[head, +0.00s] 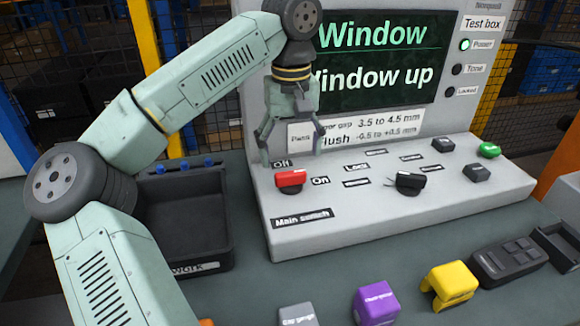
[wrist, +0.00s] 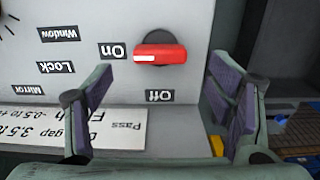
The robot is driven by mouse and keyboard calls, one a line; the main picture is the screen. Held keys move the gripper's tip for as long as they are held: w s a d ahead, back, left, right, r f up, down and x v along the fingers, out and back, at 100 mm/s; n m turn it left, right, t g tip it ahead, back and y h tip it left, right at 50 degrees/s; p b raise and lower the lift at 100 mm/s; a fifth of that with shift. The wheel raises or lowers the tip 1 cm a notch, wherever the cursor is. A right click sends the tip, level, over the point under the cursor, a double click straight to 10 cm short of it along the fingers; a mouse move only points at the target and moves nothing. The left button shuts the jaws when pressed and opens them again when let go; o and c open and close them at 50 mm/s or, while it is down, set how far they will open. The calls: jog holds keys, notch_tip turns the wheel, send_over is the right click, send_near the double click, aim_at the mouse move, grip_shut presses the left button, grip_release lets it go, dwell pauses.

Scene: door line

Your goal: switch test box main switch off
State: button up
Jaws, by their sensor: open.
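The main switch (head: 290,180) is a red knob on a black round base, on the sloped grey panel of the test box (head: 405,205). Its bar lies sideways, in line with the On label (head: 320,180); the Off label (head: 281,163) is behind it in the head view. In the wrist view the switch (wrist: 160,53) shows upside down, with On to its left and Off below. My gripper (head: 291,143) is open and empty, above and slightly behind the switch. In the wrist view the gripper's fingers (wrist: 160,72) stand apart on either side of the knob, not touching it.
A black selector knob (head: 410,182) and a green button (head: 489,149) share the panel. A gauge sign (head: 350,128) and the screen (head: 385,62) stand behind. A black tray (head: 185,215) lies left; purple (head: 376,301) and yellow (head: 450,284) blocks are in front.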

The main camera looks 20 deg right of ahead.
aim_at(291, 172)
notch_tip(291, 172, down, 5)
jog(key=shift+f+p, duration=0.1)
jog(key=shift+p, duration=0.2)
jog(key=shift+c, duration=0.6)
jog(key=c, duration=1)
jog(key=shift+c, duration=0.2)
